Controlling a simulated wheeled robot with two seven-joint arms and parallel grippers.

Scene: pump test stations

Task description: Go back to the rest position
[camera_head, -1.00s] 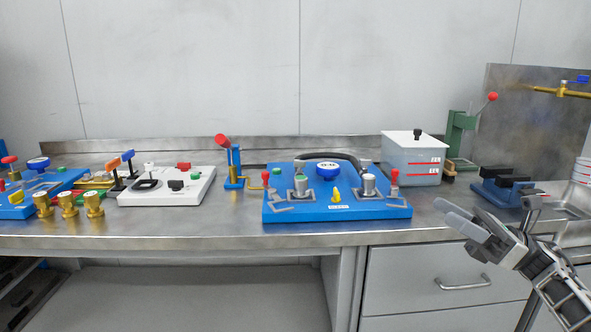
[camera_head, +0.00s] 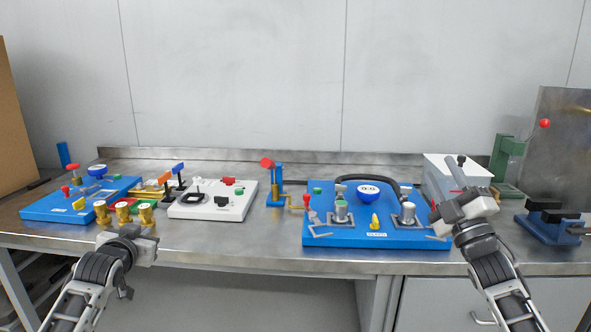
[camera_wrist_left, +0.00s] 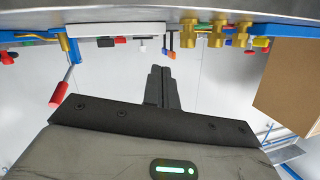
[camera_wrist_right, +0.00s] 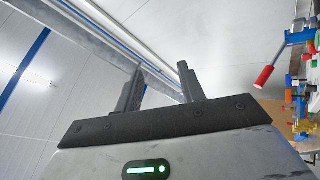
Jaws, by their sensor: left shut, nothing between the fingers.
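My left gripper (camera_head: 136,238) is low at the front left of the bench, in front of the brass fittings. Its two fingers meet with nothing between them in the left wrist view (camera_wrist_left: 161,70). My right gripper (camera_head: 462,162) is at the right, in front of the white-lidded tank, its dark fingers pointing up and away. In the right wrist view (camera_wrist_right: 160,70) its fingers stand apart and hold nothing.
The steel bench (camera_head: 240,250) carries a large blue pump station (camera_head: 375,237), a white control panel (camera_head: 207,208), a left blue station (camera_head: 55,205) and brass fittings (camera_head: 122,212). A white-lidded tank (camera_head: 455,170) and a vise (camera_head: 548,227) stand at the right.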

